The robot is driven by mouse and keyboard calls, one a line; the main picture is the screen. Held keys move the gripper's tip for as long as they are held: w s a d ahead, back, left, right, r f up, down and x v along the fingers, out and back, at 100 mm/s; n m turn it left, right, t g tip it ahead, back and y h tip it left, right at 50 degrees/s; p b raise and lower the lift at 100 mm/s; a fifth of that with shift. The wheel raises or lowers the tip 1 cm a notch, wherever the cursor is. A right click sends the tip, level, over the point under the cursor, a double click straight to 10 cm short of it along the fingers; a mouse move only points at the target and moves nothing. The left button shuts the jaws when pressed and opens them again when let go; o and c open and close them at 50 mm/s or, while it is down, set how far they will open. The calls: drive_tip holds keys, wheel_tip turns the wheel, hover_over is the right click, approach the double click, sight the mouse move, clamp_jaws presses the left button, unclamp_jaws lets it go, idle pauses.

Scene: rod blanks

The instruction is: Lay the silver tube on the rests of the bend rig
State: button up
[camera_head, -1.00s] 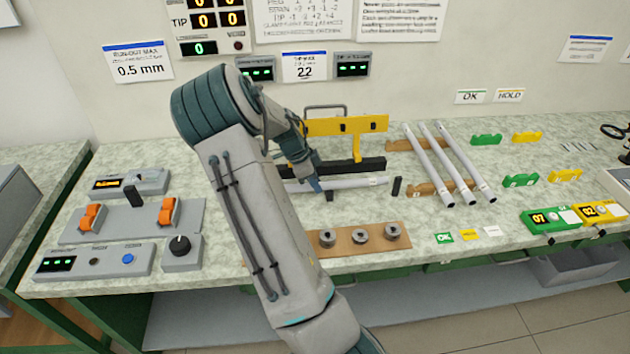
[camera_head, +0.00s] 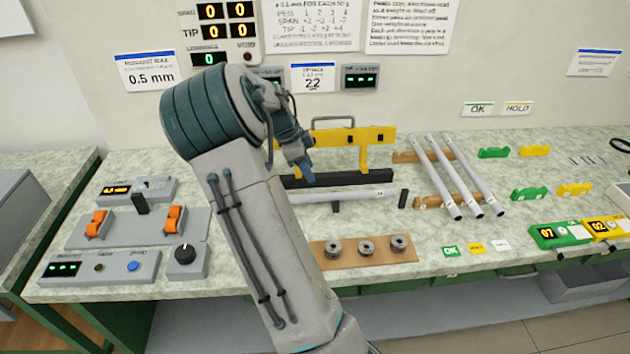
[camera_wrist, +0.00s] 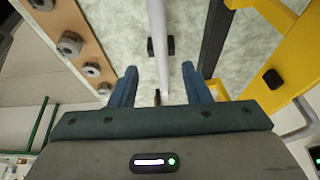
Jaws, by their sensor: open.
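The silver tube (camera_head: 345,195) lies level along the front of the bend rig, whose yellow frame (camera_head: 362,158) and black bar (camera_head: 350,178) stand just behind it. A small dark rest (camera_head: 336,207) shows under the tube; it also shows in the wrist view (camera_wrist: 171,46). Whether the tube sits fully on every rest is hard to tell. My gripper (camera_head: 308,178) is open and empty above the tube's left part. In the wrist view, the tube (camera_wrist: 158,30) runs between the spread fingers (camera_wrist: 158,86), with gaps on both sides. My arm hides the tube's left end in the head view.
Three more tubes (camera_head: 460,175) lie on wooden racks to the right. A wooden board (camera_head: 390,250) with ring weights lies in front. Switches and a dial (camera_head: 185,254) are at left.

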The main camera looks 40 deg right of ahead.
drive_tip(key=s+a+r+n+t+y, duration=0.2)
drive_tip(key=s+a+r+n, duration=0.25)
drive_tip(key=a+n, duration=0.35)
drive_tip(key=s+a+r+n+t+y, duration=0.1)
drive_tip(key=s+a+r+n+y, duration=0.15)
drive_tip(key=s+a+n, duration=0.45)
drive_tip(key=s+a+n+t, duration=0.2)
drive_tip(key=s+a+n, duration=0.7)
drive_tip(key=a, duration=0.2)
drive_tip(key=shift+s+a+r, duration=0.3)
drive_tip(key=shift+s+r, duration=0.05)
drive_tip(key=shift+s, duration=0.05)
drive_tip(key=shift+h, duration=0.25)
